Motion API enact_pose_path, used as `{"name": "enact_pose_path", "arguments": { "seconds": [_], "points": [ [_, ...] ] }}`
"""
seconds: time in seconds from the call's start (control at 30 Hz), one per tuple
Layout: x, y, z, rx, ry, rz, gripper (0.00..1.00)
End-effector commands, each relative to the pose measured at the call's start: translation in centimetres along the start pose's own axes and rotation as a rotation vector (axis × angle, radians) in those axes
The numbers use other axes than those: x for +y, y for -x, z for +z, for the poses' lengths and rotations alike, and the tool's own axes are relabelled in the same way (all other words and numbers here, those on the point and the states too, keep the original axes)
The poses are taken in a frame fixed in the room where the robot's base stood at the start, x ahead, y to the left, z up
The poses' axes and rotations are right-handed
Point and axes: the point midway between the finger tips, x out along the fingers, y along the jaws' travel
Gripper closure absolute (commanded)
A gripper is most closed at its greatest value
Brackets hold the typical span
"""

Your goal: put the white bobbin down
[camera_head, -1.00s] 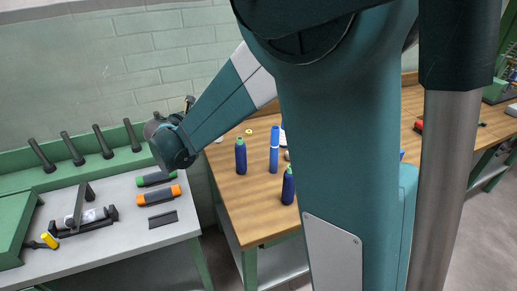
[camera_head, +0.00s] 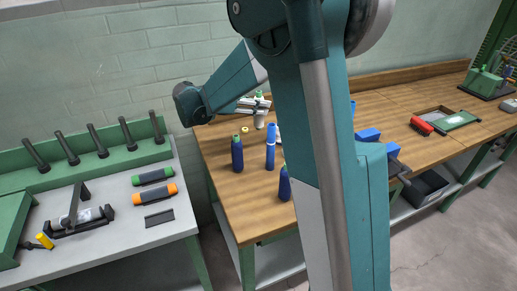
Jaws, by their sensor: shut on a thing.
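The white bobbin (camera_head: 260,119) stands upright, with a green top, at the back left of the wooden table (camera_head: 222,185). My gripper (camera_head: 259,105) reaches in from the left and is shut on it near its upper part. I cannot tell whether the bobbin's base touches the table top.
Several blue bobbins stand on the wooden table in front of it, including one with a green top (camera_head: 237,154) and a taller one (camera_head: 271,147). A yellow ring (camera_head: 245,130) lies close by. A grey-topped bench (camera_head: 110,243) stands left. My arm hides the table's middle.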

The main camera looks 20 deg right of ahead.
Motion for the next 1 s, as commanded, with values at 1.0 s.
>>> {"name": "enact_pose_path", "arguments": {
  "seconds": [1.0],
  "points": [
    [0.1, -2.3, -5.8, 0.0, 0.001, 0.002, 0.88]
  ]
}}
